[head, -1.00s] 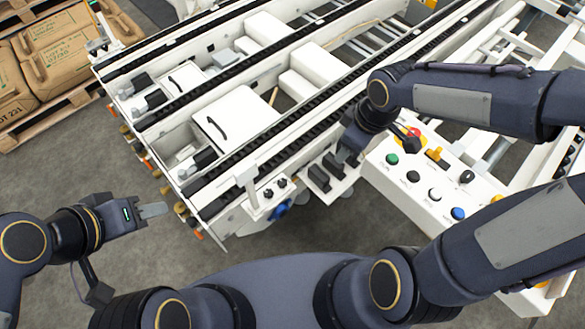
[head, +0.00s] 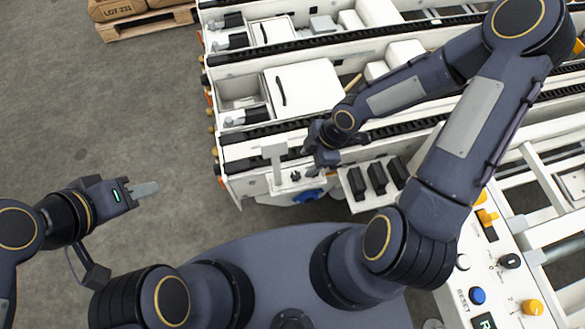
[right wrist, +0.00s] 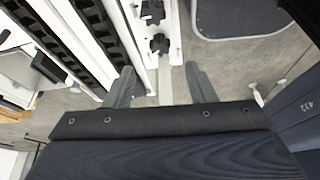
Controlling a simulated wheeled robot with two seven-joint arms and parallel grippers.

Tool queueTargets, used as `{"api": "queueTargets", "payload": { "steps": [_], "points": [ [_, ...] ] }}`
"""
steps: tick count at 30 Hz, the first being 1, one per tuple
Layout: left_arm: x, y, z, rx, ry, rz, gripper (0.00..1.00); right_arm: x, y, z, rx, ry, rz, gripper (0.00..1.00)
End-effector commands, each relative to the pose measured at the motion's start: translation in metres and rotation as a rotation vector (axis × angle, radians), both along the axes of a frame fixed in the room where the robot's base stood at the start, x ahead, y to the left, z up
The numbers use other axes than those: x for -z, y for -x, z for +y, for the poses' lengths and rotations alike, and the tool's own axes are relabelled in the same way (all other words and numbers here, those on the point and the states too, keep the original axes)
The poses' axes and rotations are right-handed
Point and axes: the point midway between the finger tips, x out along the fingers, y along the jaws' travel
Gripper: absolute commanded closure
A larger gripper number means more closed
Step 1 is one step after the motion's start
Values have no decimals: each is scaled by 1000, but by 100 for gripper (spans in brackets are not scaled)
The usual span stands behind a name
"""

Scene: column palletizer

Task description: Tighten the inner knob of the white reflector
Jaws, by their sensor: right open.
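The white reflector (head: 273,151) stands as a T-shaped white piece at the near corner of the conveyor frame in the head view. A small black knob (head: 295,176) shows on the white bracket to its right. The right wrist view shows two dark knobs, an upper one (right wrist: 152,10) and a lower one (right wrist: 158,43), in line on a white strip. My right gripper (right wrist: 158,78) is open and empty, its fingers spread below the knobs in that view. In the head view my right gripper (head: 312,158) is just right of the reflector. My left gripper (head: 146,189) hangs over bare floor, its fingers seen edge-on.
A blue round part (head: 307,196) sits below the bracket, with several black blocks (head: 377,178) to its right. The button panel (head: 470,268) lies at lower right. Conveyor rails with black chains (head: 290,49) run behind.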

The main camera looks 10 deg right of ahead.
Motion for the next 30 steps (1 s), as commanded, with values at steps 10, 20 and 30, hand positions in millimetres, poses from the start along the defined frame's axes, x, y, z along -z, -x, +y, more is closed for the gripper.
{"api": "queueTargets", "payload": {
  "steps": [10,20,30],
  "points": [
    [27,0,0,0,0,0,64,52,-1,20,-3,2,2,50],
    [33,0,0,0,0,0,64,69,-2,28,1,2,1,50],
    [33,0,0,0,0,0,64,68,-2,28,2,2,1,71]
  ]
}}
